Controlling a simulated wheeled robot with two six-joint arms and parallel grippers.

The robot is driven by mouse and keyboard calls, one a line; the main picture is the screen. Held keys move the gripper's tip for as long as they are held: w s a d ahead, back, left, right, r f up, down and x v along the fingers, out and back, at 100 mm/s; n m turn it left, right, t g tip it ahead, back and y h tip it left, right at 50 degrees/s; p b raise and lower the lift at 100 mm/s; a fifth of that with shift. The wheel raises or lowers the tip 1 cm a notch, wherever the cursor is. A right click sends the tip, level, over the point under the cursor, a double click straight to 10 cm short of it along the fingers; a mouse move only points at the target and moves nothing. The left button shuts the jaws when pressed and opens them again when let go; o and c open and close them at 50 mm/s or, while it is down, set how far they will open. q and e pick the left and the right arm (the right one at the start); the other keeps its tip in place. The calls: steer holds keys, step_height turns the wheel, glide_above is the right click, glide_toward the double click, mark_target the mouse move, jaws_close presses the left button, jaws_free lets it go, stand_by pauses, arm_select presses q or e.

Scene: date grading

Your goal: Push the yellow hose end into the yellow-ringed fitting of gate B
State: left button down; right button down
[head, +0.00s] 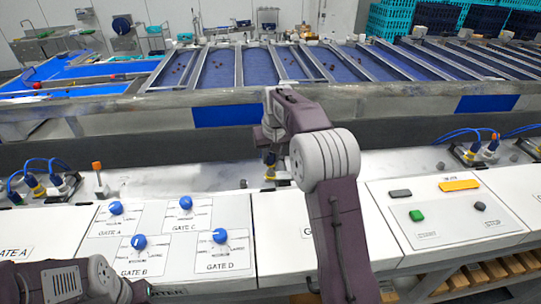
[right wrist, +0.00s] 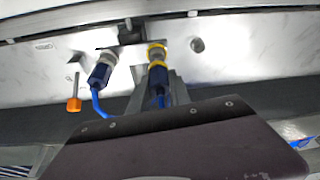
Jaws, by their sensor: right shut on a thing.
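In the right wrist view, the yellow-ringed fitting (right wrist: 157,48) stands out from the steel panel at top centre. Just below it, in line with it, is the yellow hose end (right wrist: 157,65) with its dark blue body. The two look very close or touching; I cannot tell how deep the hose end sits. My right gripper (right wrist: 160,92) is shut on this hose end. In the head view a bit of yellow (head: 270,173) shows below my right gripper (head: 270,160), and my wrist hides most of the rest. My left arm shows at the bottom left, its gripper out of view.
Left of the yellow fitting, a second blue hose (right wrist: 101,73) is in a grey-ringed fitting, with an orange-tipped lever (right wrist: 74,104) beside it. Other hose sets (head: 38,183) stand at both sides. A knob panel (head: 162,250) and a button panel (head: 445,212) lie nearer.

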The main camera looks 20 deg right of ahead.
steer(key=shift+f+b, duration=0.8)
steer(key=shift+f, duration=0.5)
stand_by(0.9)
steer(key=c, duration=2)
jaws_free()
steer(key=o, duration=0.9)
steer(key=shift+o, duration=0.3)
steer(key=shift+o, duration=1.4)
